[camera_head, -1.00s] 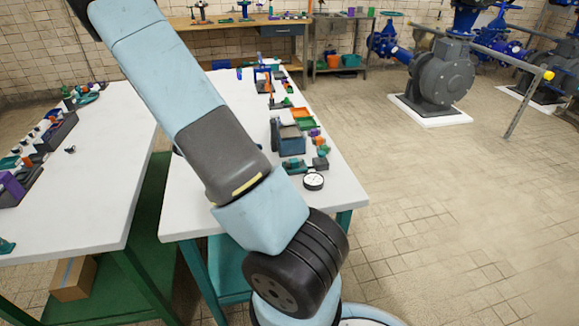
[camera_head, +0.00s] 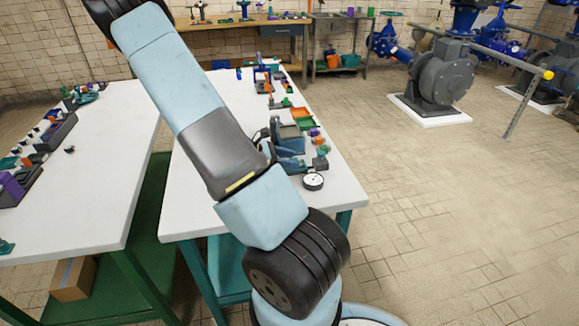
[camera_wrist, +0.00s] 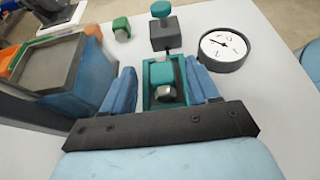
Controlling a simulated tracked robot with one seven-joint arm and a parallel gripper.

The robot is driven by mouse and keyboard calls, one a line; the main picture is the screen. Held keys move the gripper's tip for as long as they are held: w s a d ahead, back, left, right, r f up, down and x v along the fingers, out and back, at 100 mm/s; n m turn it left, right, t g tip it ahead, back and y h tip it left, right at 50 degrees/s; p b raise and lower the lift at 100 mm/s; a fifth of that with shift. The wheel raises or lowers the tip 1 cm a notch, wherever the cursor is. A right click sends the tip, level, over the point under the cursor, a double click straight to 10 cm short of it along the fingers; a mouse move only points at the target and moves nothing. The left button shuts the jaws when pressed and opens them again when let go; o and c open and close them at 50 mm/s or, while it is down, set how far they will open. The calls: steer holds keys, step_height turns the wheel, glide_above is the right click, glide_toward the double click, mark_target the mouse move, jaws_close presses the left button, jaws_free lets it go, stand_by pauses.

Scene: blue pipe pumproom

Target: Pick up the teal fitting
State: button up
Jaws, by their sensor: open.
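A teal fitting (camera_wrist: 161,74) with a round metallic end sits low over the white table in the wrist view. A teal frame-like part surrounds it; I cannot tell whether they are one piece. My gripper (camera_wrist: 160,68) is open, its blue fingers on the left and right of the teal parts. I cannot tell whether the fingers touch them. In the head view my gripper (camera_head: 287,152) is at the table's right side, and hides most of the fitting. A dark grey block (camera_wrist: 166,36) with a teal knob stands just beyond the fitting in the wrist view.
A black-rimmed gauge (camera_wrist: 225,48) lies close on the right. A blue-grey bin (camera_wrist: 60,75) stands close on the left, with a green part (camera_wrist: 121,26) beyond it.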

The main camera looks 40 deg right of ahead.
steer(key=shift+s+d+f, duration=0.2)
steer(key=shift+s+d, duration=0.05)
steer(key=shift+d, duration=0.1)
steer(key=shift+c, duration=0.2)
jaws_close()
